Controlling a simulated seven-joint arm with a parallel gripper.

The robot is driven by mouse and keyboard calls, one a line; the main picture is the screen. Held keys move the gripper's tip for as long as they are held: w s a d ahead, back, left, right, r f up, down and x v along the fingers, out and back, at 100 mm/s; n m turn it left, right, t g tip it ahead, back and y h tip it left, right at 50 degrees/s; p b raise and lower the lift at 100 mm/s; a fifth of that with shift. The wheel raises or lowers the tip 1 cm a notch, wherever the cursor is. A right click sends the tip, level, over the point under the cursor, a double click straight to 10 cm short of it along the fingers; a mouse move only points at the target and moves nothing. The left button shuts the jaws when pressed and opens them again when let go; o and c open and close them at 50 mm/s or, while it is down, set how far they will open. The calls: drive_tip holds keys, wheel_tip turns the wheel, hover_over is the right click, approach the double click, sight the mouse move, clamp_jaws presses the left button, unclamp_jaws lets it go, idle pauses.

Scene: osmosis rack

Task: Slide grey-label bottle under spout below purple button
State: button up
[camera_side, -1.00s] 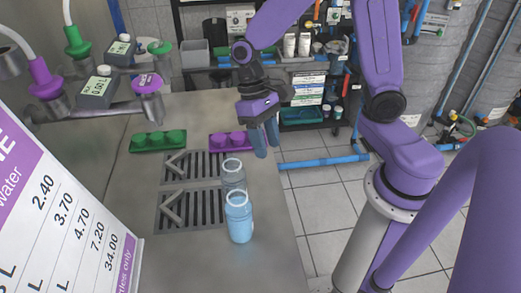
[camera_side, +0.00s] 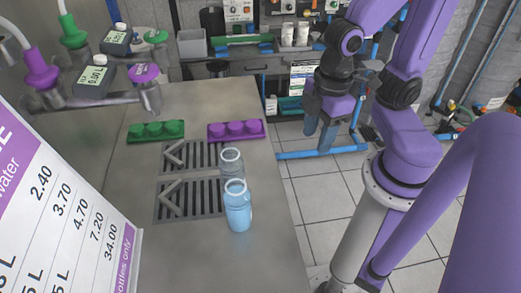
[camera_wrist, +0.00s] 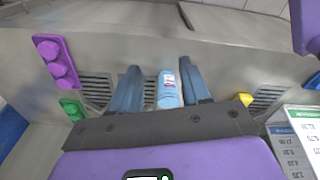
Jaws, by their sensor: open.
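Two bottles stand upright on the counter in the side view: a greyish one (camera_side: 232,168) behind and a light-blue one (camera_side: 238,210) in front. Their labels cannot be read there, so I cannot tell which has the grey label. The wrist view shows one bottle (camera_wrist: 168,92) with a small label, lined up between my fingers; the other is not distinct. My gripper (camera_side: 320,132) is open and empty, right of the counter edge and apart from both bottles; its fingers also show in the wrist view (camera_wrist: 159,70). The purple button (camera_side: 144,72) tops a metal spout (camera_side: 152,100) at left.
Slotted drain grates (camera_side: 188,200) lie left of the bottles. A green cap tray (camera_side: 156,130) and a purple cap tray (camera_side: 235,129) sit behind them. A green-topped spout (camera_side: 155,37) is farther back. A price board (camera_side: 75,225) blocks the front left.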

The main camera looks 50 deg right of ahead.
sight(229, 165)
drive_tip(key=w+a+f+m+t+y, duration=0.2)
drive_tip(key=w+a+f+t+y, duration=0.1)
drive_tip(key=w+f, duration=0.8)
drive_tip(key=shift+w+a+f+m, duration=0.3)
drive_tip(key=shift+f+m, duration=0.1)
drive_tip(key=shift+f, duration=0.4)
drive_tip(key=shift+f, duration=0.1)
drive_tip(key=shift+w+a+f, duration=0.1)
drive_tip(key=shift+f, duration=1.1)
drive_tip(key=shift+w+a+f, duration=0.1)
drive_tip(key=shift+w+f, duration=0.05)
drive_tip(key=shift+f, duration=1)
drive_tip(key=shift+w+a+f, duration=0.1)
drive_tip(key=shift+f, duration=1.1)
drive_tip(key=shift+w+a, duration=2.6)
drive_tip(key=shift+a, duration=0.2)
drive_tip(key=shift+w+a, duration=2.55)
drive_tip(key=shift+a, duration=0.25)
drive_tip(key=shift+s+d, duration=1.75)
drive_tip(key=shift+d, duration=0.15)
drive_tip(key=shift+v, duration=3.8)
drive_tip(key=shift+w, duration=0.1)
